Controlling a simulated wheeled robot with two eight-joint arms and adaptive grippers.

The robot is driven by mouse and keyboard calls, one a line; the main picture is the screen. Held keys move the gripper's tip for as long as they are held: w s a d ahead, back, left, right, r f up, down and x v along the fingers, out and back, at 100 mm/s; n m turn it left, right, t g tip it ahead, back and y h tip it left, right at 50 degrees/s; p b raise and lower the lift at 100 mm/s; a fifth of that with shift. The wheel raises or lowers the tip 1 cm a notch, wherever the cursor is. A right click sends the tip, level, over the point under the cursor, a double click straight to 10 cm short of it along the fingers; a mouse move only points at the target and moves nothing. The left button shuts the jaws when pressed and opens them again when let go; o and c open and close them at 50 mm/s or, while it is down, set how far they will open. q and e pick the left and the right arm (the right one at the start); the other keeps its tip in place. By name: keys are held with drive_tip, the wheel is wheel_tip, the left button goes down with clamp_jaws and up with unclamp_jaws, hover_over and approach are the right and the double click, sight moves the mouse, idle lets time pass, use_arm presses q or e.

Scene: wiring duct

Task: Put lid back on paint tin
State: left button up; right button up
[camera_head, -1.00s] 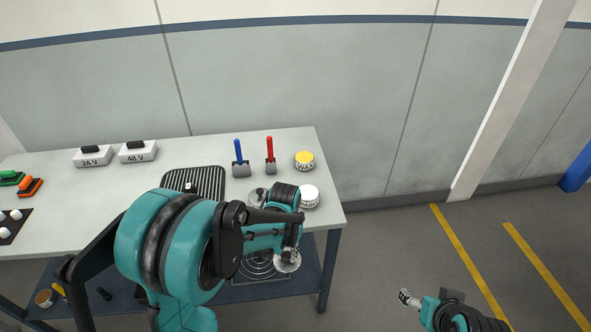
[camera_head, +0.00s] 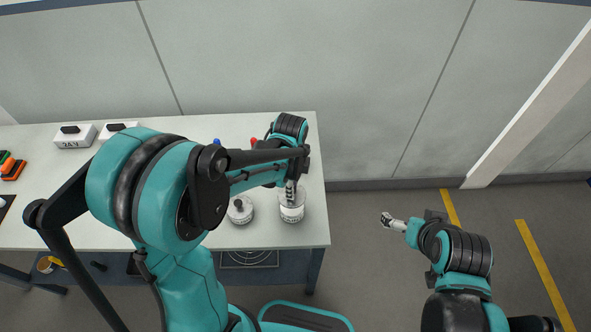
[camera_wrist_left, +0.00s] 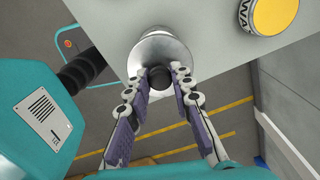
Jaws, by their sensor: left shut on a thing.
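A white paint tin (camera_head: 292,214) with a dark label stands near the right end of the bench. My left gripper (camera_head: 291,190) is directly above it, pointing down. In the left wrist view my left gripper (camera_wrist_left: 158,80) is shut on the black knob of a silver round lid (camera_wrist_left: 165,50). The lid covers most of the tin below, and I cannot tell whether it touches the rim. My right gripper (camera_head: 390,220) hangs over the floor right of the bench, apart from everything; its fingers are too small to read.
A second tin (camera_head: 240,210) with a black-knobbed lid stands just left of the paint tin. The yellow-topped wax tin (camera_wrist_left: 274,14) stands behind. White boxes (camera_head: 73,137) sit at the back left. The bench (camera_head: 322,225) ends just right of the paint tin.

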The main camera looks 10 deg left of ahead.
use_arm(q)
drive_tip(key=shift+f+b, duration=2.5)
drive_tip(key=shift+f, duration=0.7)
drive_tip(key=shift+f+b, duration=0.2)
drive_tip(key=shift+b, duration=0.25)
drive_tip(key=o, duration=1.5)
drive_tip(key=shift+r, duration=0.15)
drive_tip(key=shift+r+p, duration=2.65)
drive_tip(key=shift+r, duration=0.8)
